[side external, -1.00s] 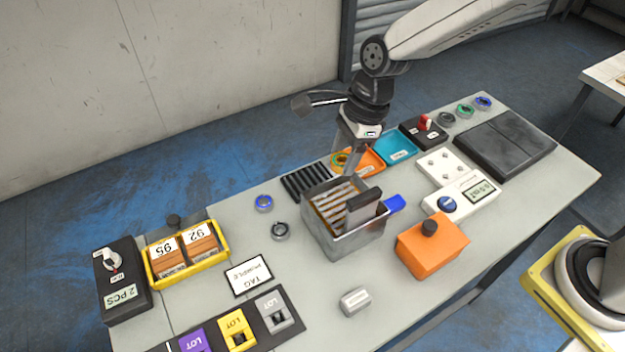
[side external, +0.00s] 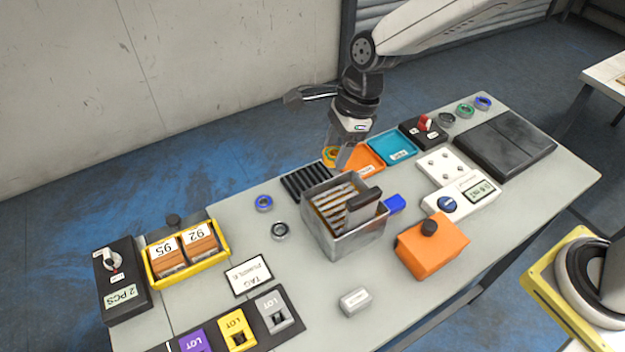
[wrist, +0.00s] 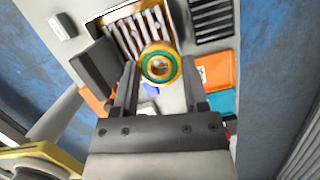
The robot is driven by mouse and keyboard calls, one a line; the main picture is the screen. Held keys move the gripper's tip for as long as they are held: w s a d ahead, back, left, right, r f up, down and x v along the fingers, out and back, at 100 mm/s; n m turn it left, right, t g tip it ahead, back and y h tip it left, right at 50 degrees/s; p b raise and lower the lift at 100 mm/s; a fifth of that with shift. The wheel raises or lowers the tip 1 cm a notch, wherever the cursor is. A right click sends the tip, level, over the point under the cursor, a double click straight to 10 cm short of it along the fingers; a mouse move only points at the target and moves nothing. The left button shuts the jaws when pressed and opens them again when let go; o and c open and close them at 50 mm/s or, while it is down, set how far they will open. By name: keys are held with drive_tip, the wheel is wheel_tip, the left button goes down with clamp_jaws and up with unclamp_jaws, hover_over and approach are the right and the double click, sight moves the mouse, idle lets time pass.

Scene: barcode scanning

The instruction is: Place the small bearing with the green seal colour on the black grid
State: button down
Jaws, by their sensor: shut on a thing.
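My gripper (side external: 338,158) is shut on a bearing (side external: 330,152) with a green seal and an orange-gold outer ring. In the wrist view, the bearing (wrist: 161,52) sits between the fingertips of my gripper (wrist: 160,72), its round face toward the camera. It is held above the table, near the black grid (side external: 303,183) and the orange tray (side external: 366,158). The black grid is a slotted black rack and looks empty. It also shows at the upper right of the wrist view (wrist: 211,20), to the right of the held bearing.
A grey metal bin (side external: 345,243) with slats stands just in front of the grid. A blue tray (side external: 397,146) lies beside the orange one. Loose blue (side external: 264,203) and dark (side external: 281,230) bearings lie left of the bin. Another green bearing (side external: 465,111) lies at the far right.

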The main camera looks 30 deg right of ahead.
hover_over(308, 180)
wheel_tip(308, 180, down, 5)
drive_tip(key=shift+d+f, duration=0.2)
drive_tip(key=shift+f, duration=2.25)
drive_tip(key=shift+d+f, duration=0.15)
drive_tip(key=shift+f, duration=2.25)
drive_tip(key=shift+f, duration=0.1)
drive_tip(key=shift+c, duration=0.5)
unclamp_jaws()
drive_tip(key=v, duration=1.2)
drive_tip(key=shift+s, duration=0.1)
